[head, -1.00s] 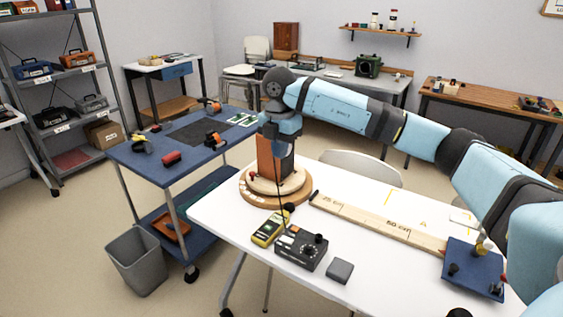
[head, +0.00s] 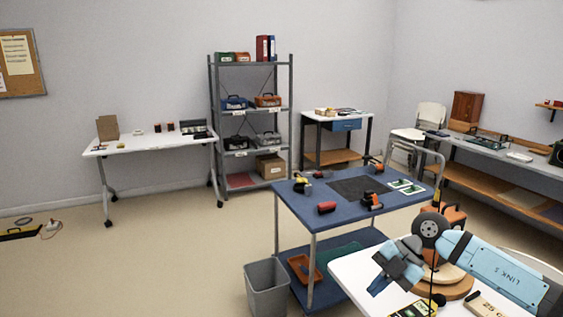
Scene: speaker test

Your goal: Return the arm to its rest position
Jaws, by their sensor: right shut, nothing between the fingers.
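My right arm comes in from the right, low in the head view. My right gripper (head: 379,284) is shut and empty, tilted down to the left over the white table (head: 352,272). It is left of the round wooden stand (head: 458,291), which my wrist partly covers. An orange-brown box (head: 457,213) shows behind my wrist joint, mostly hidden. My left gripper is not in view.
The blue cart (head: 290,199) stands close behind the table, with a red cylinder (head: 327,208) and small tools on top. A grey bin (head: 268,288) is left of it. A yellow meter (head: 412,310) lies at the table's front edge. Open floor lies left.

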